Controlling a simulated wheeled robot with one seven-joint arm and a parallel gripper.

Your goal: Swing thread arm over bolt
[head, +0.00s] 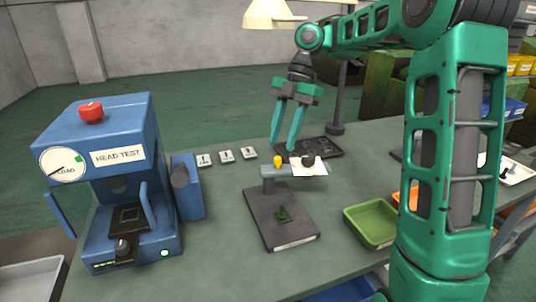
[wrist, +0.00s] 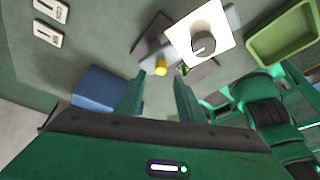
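The thread arm (head: 290,172) is a grey bar on a post above a dark base plate (head: 270,228). It carries a yellow knob (head: 278,161) near its post end and a white card with a dark round dial (head: 308,160) toward its right end. My gripper (head: 282,147) is open and empty, pointing down just above the yellow knob. In the wrist view the yellow knob (wrist: 161,67) shows between and beyond the fingertips (wrist: 158,82).
A blue head-test press (head: 110,180) stands at left. A dark tray (head: 318,147) and a lamp stand are at the back. A green tray (head: 370,225) is at right.

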